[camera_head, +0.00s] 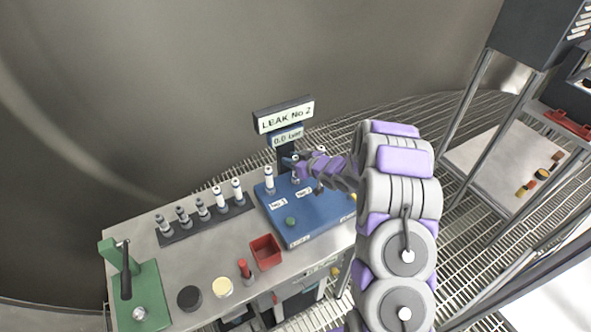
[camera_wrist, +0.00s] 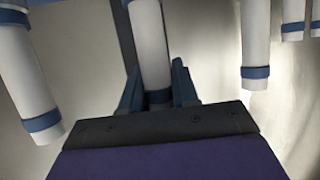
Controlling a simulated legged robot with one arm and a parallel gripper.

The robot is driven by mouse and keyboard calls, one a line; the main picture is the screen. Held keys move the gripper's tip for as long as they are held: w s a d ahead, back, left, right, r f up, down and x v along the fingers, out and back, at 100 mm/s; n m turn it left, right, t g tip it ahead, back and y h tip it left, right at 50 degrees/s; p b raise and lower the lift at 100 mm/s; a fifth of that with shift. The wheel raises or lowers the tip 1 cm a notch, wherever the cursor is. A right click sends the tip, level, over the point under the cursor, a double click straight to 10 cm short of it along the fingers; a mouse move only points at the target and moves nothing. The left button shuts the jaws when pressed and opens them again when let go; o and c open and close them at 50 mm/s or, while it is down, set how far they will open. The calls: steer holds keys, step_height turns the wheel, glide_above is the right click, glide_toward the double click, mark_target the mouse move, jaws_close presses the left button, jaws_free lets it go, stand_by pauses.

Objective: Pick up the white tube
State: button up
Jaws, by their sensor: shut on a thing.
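My gripper (camera_head: 301,165) is over the back of the blue leak-test box (camera_head: 300,222). In the wrist view its two dark blue fingers (camera_wrist: 157,88) are shut around a white tube (camera_wrist: 149,45) with a blue band at its end. In the head view this tube is partly hidden by the gripper, and I cannot tell whether it is clear of the box. Another white tube (camera_head: 269,178) stands upright on the box, left of the gripper. In the wrist view, other white tubes with blue bands show left (camera_wrist: 22,75) and right (camera_wrist: 255,45) of the held one.
A sign reading LEAK No.2 (camera_head: 284,116) stands behind the box. A dark rack (camera_head: 207,221) with several tubes, a red bin (camera_head: 265,251) and a green press (camera_head: 135,290) are on the steel bench (camera_head: 180,268). A metal shelf frame (camera_head: 480,85) stands at right.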

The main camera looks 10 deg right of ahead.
jaws_close()
steer(key=shift+r, duration=0.55)
steer(key=r, duration=0.1)
steer(key=r+p, duration=0.1)
steer(key=shift+s+r, duration=0.35)
steer(key=shift+r, duration=0.05)
steer(key=s+r+p, duration=0.1)
steer(key=s+p, duration=0.1)
steer(key=s, duration=1.3)
steer(key=shift+s+d, duration=0.15)
